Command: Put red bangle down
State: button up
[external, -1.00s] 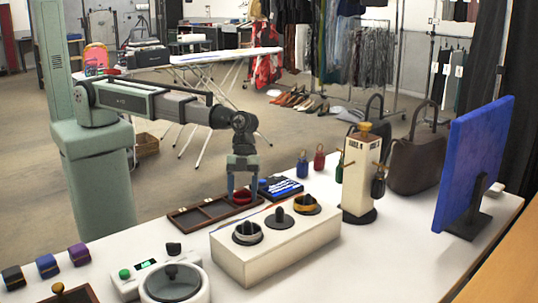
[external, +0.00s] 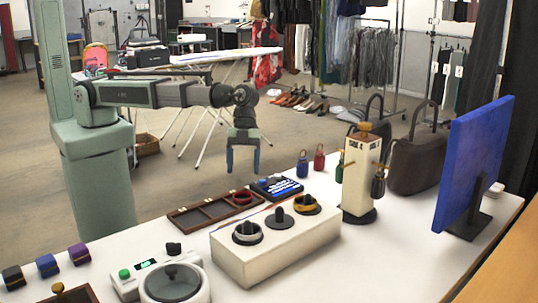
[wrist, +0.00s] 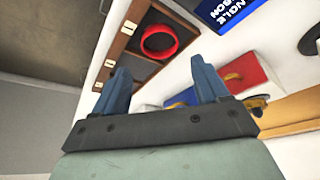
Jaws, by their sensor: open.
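The red bangle (external: 242,197) lies in the right-hand compartment of the dark wooden tray (external: 188,224) on the white table. In the wrist view the red bangle (wrist: 159,41) lies inside the compartment of the wooden tray (wrist: 116,45), beyond the fingers and apart from them. My gripper (external: 243,170) is open and empty, above and clear of the bangle. Its two blue fingers (wrist: 163,85) show spread apart in the wrist view.
A white block with several dark posts (external: 278,248) stands in front of the tray, with bangles on some posts. A blue-and-black card (external: 276,188) lies right of the tray. A cream stand (external: 361,172) and a blue panel (external: 474,165) are farther right.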

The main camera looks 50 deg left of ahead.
jog(key=shift+v, duration=2.2)
jog(key=w+a+f+n+y, duration=0.1)
jog(key=w+a+f+n, duration=0.3)
jog(key=w+a+f, duration=0.4)
jog(key=w+a+f+n+y, duration=0.1)
jog(key=w+a+f+n, duration=0.2)
jog(key=w+a+f, duration=0.5)
jog(key=a+f+n, duration=0.6)
jog(key=a+f, duration=0.8)
jog(key=a, duration=0.5)
jog(key=s+a+f+n+g+y, duration=0.1)
jog(key=s+a+f+n, duration=0.15)
jog(key=a+f, duration=0.4)
jog(key=s+a+f+n, duration=0.2)
jog(key=a+f+n, duration=0.15)
jog(key=a, duration=0.65)
jog(key=s+a+f+n+g, duration=0.1)
jog(key=s+a+f+n, duration=0.2)
jog(key=s+a, duration=0.4)
jog(key=s+a+f+n+g, duration=0.1)
jog(key=s+a+f+n, duration=0.2)
jog(key=s+a+n, duration=0.2)
jog(key=s+a, duration=0.2)
jog(key=s, duration=0.1)
jog(key=shift+a+g, duration=0.3)
jog(key=shift+a, duration=0.05)
